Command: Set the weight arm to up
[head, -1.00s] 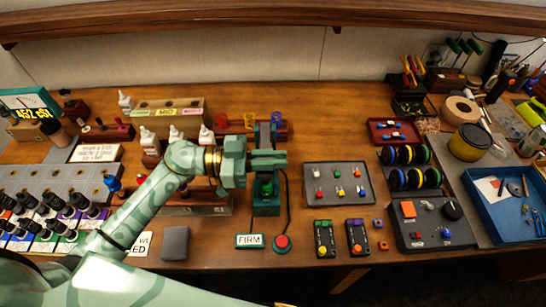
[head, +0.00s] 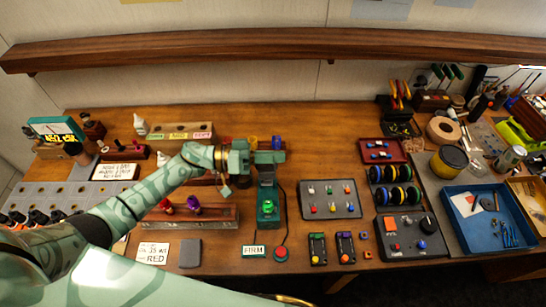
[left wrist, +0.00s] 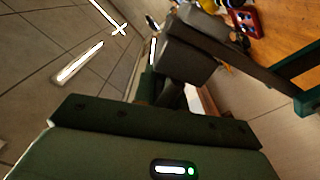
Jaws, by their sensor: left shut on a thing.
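The green test stand (head: 268,218) stands upright near the middle of the bench, with a bright green round piece on its base. My left gripper (head: 268,157) is above the stand's back part and hides much of its top. It is shut on the weight arm. In the left wrist view the dark weight arm (left wrist: 258,72) runs from beside the dark grey gripper parts toward a green piece of the stand at right. The arm looks raised and tilted, but its exact angle is hard to tell. My right gripper is not in view.
The FIRM sign (head: 254,251) and a red button (head: 280,254) lie in front of the stand. A wooden rack (head: 190,217) stands close at left, and a grey switch panel (head: 331,199) at right. A wooden shelf (head: 330,45) runs along the wall behind.

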